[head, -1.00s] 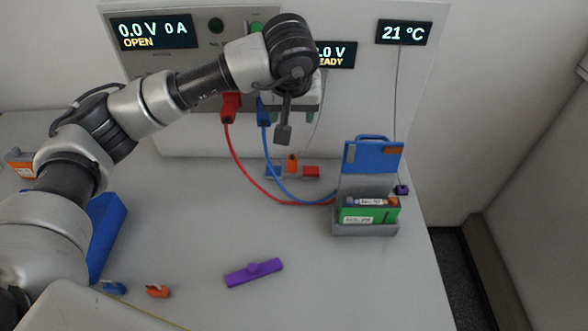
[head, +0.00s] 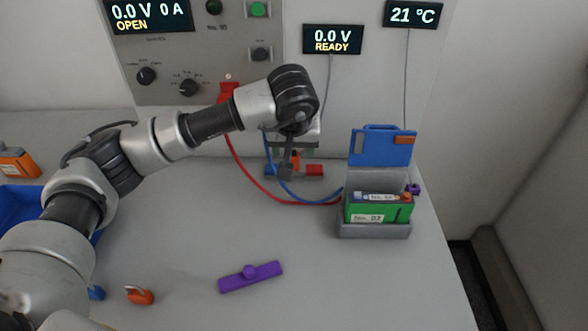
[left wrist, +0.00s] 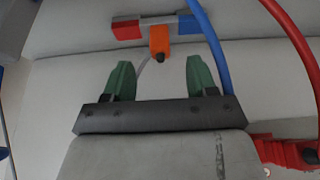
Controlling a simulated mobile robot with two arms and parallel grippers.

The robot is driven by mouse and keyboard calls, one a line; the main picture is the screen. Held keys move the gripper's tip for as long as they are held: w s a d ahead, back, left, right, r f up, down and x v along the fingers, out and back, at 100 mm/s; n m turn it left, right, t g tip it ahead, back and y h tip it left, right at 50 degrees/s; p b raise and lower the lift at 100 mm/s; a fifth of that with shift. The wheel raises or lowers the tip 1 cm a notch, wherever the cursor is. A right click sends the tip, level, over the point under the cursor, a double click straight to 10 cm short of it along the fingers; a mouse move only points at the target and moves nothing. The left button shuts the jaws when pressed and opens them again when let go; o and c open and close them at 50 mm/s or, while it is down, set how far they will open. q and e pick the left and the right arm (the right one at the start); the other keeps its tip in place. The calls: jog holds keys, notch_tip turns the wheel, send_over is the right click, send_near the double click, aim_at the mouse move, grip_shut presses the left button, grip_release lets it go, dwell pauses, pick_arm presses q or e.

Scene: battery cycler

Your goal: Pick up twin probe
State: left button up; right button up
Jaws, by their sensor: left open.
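The twin probe (head: 314,170) lies on the table near the foot of the cycler panel. It has a red end, a blue end and an orange middle; my left gripper partly covers it in the head view. In the left wrist view the twin probe (left wrist: 159,42) lies just beyond the fingertips, its orange middle lined up between them. My left gripper (head: 287,165) points down over it, and the left wrist view shows its green fingers (left wrist: 158,72) apart with nothing between them. My right gripper is out of view.
Red (head: 236,150) and blue (head: 268,146) cables run from the panel past the probe to the grey holder (head: 375,230) with a green battery (head: 378,212). A purple bar (head: 250,276), an orange clip (head: 139,295) and a blue tray (head: 20,205) lie nearer. The table's middle is clear.

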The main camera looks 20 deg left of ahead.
aim_at(294, 154)
pick_arm(q)
jog(key=x, duration=0.3)
jog(key=p+x, duration=0.1)
jog(key=x, duration=0.2)
jog(key=shift+w+a+f, duration=0.15)
jog(key=shift+w+f, duration=0.05)
jog(key=shift+w, duration=0.35)
grip_shut()
jog(key=shift+r, duration=0.15)
jog(key=shift+r, duration=0.45)
jog(key=s, duration=0.2)
jog(key=s+d+b, duration=0.1)
jog(key=s, duration=0.2)
jog(key=s+d+b, duration=0.1)
jog(key=s, duration=0.2)
jog(key=shift+d, duration=0.15)
notch_tip(294, 154, up, 14)
jog(key=shift+b, duration=0.35)
jog(key=shift+w, duration=0.15)
